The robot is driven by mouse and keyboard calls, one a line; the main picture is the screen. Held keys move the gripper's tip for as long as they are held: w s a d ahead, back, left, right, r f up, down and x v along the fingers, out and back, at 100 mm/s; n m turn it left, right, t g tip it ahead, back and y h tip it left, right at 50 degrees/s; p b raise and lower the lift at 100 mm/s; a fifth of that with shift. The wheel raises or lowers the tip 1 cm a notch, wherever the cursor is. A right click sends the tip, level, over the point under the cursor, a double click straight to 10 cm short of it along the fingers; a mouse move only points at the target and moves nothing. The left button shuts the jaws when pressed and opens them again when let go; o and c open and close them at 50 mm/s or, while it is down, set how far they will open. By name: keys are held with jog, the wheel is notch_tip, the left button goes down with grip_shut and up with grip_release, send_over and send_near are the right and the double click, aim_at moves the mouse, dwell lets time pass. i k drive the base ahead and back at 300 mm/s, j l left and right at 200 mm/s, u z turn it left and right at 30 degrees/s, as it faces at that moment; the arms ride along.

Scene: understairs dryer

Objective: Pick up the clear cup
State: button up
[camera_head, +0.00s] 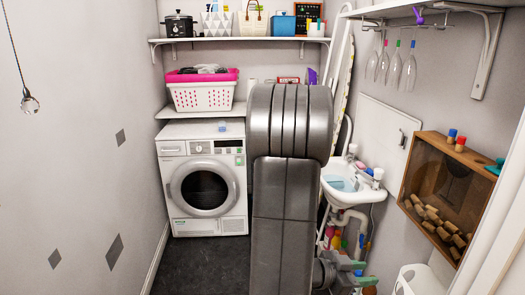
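A small, clear, bluish object (222,126) stands on top of the white dryer (203,180), left of my arm. It may be the clear cup, but it is too small to tell for sure. My grey arm fills the middle of the view and hides part of the scene behind it. The end of my arm with my gripper (350,275) shows low at the bottom, right of the arm column and below the sink, far from the dryer top. Its fingers are too unclear to tell if they are open or shut.
A white basket with a pink rim (204,93) sits on a shelf above the dryer. A sink (350,184) is on the right. Clear glasses (394,68) hang under the upper right shelf. A wooden wall case (447,190) holds corks. The dark floor left of my arm is clear.

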aim_at(222, 126)
jog(key=i+l+u, duration=0.1)
jog(key=i, duration=1.4)
jog(key=i+l+u, duration=0.1)
jog(key=i+u, duration=0.35)
jog(key=i+l+u, duration=0.2)
jog(key=i+u, duration=0.15)
jog(key=u, duration=0.15)
jog(key=i+l+u, duration=0.3)
jog(key=u, duration=0.15)
jog(key=i+l+u, duration=0.25)
jog(key=l+u, duration=0.25)
jog(key=i+l+u, duration=0.15)
jog(key=l+u, duration=0.3)
jog(key=l, duration=0.2)
jog(key=l+u, duration=0.25)
jog(key=l, duration=0.25)
jog(key=i+l, duration=0.05)
